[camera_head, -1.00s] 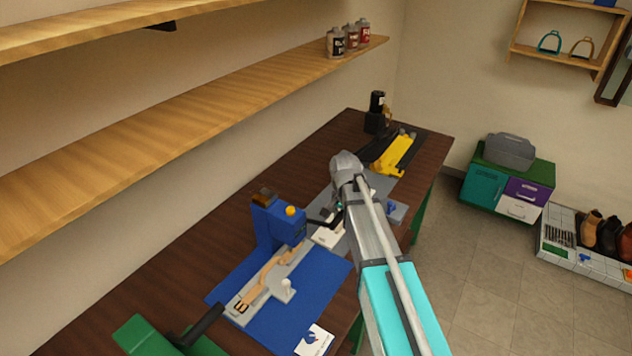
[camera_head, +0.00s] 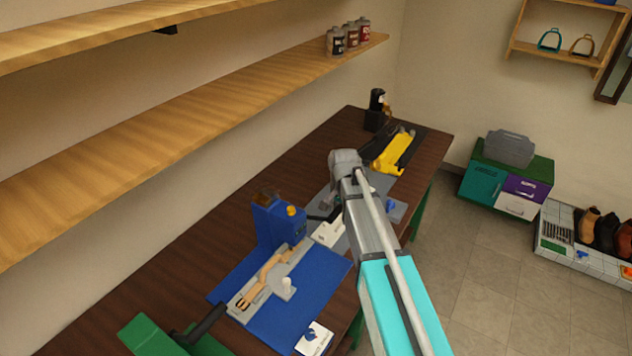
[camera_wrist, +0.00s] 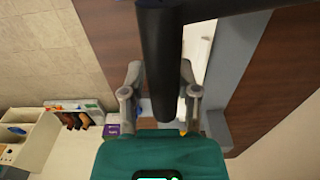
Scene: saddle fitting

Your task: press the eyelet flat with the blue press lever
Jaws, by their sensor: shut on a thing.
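In the head view my arm partly hides the gripper. A tan strap with a buckle (camera_head: 262,278) lies on a grey holder in front of the press. The eyelet is too small or hidden to make out.
A blue mat (camera_head: 310,280) lies under the holder, with a white card (camera_head: 313,338) at its front. A green machine with a dark handle (camera_head: 160,336) stands at the near left. A yellow tool (camera_head: 396,152) lies at the far end. A wooden shelf (camera_head: 150,130) overhangs the bench.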

